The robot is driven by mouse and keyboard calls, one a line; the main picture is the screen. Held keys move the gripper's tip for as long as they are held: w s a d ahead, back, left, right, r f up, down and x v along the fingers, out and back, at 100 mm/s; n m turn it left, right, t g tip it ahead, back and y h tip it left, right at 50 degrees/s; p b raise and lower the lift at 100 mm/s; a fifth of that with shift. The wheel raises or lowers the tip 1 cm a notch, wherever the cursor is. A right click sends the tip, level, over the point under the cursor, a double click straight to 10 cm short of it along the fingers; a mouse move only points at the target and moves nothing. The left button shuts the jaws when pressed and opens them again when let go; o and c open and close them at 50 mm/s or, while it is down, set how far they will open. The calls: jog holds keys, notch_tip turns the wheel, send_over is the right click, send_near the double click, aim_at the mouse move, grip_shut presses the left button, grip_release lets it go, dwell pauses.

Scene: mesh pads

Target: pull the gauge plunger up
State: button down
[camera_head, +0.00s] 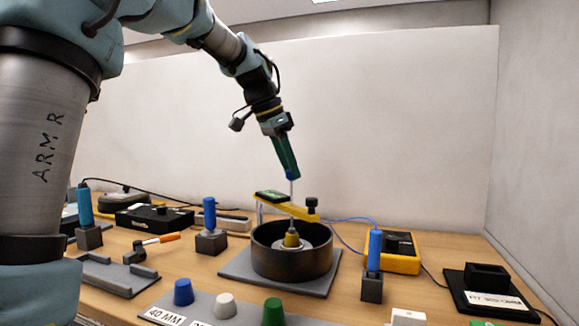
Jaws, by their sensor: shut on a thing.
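The gauge stands on a grey square base plate (230,272) in the middle of the table. It has a black round ring (290,262), a yellow bridge (282,206) across the top and a brass-coloured tip (291,240) inside the ring. The thin plunger rod (292,190) rises upright through the bridge. A small blue knob (291,175) tops the rod. My gripper (290,174) points down from above and is shut on the plunger's blue knob. The fingers partly hide the knob.
Blue-handled tools stand in dark blocks at left (85,210), centre left (209,215) and right (374,252). A yellow meter (392,253) is behind right. Blue, white and green knobs sit on a grey plate (245,305) in front.

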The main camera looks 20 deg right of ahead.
dwell(0.5)
jog(key=shift+r+p, duration=0.9)
jog(key=c, duration=0.8)
grip_release()
jog(key=shift+c, duration=0.2)
jog(key=o, duration=0.3)
jog(key=shift+f, duration=0.1)
jog(key=v, duration=1.1)
jog(key=shift+f, duration=0.1)
